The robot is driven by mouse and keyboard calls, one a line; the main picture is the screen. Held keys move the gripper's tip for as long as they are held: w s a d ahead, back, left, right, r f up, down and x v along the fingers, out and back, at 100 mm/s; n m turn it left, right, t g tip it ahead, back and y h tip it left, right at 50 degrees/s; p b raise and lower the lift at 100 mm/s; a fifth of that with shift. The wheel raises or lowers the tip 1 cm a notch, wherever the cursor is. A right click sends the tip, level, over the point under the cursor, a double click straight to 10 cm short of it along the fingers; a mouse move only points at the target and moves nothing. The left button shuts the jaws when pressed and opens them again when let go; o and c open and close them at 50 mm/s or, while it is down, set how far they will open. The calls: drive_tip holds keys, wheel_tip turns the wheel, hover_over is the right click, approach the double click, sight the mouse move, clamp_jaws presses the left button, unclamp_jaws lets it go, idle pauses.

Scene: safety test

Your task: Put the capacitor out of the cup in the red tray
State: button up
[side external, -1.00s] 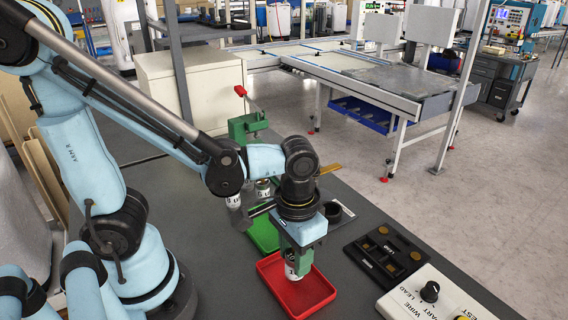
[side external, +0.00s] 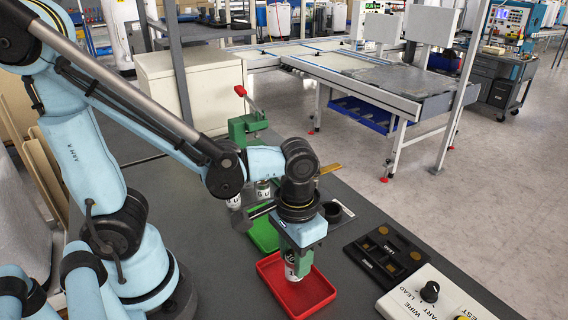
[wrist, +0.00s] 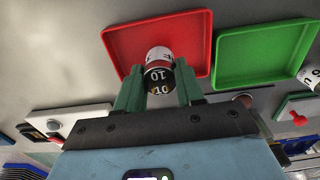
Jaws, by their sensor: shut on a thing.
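My gripper (side external: 298,262) has green fingers and is shut on a capacitor (side external: 291,271), a small white and black cylinder with printed marks. The capacitor is upright over the red tray (side external: 326,292), within its rim. In the wrist view it shows between the fingers (wrist: 158,88) as a capacitor (wrist: 158,62) with a red band, against the red tray (wrist: 120,45). I cannot tell whether its lower end touches the tray floor.
A green tray (side external: 263,240) lies behind the red one, partly hidden by my arm.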

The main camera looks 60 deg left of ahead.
drive_tip(key=shift+f, duration=0.8)
idle(0.8)
drive_tip(key=o, duration=1.1)
drive_tip(key=shift+o, duration=0.2)
drive_tip(key=shift+r, duration=3.5)
drive_tip(key=w+a+r+t, duration=0.3)
drive_tip(key=w+a+t, duration=0.1)
drive_tip(key=a+t, duration=0.3)
drive_tip(key=shift+w+a, duration=0.3)
drive_tip(key=shift+a, duration=0.75)
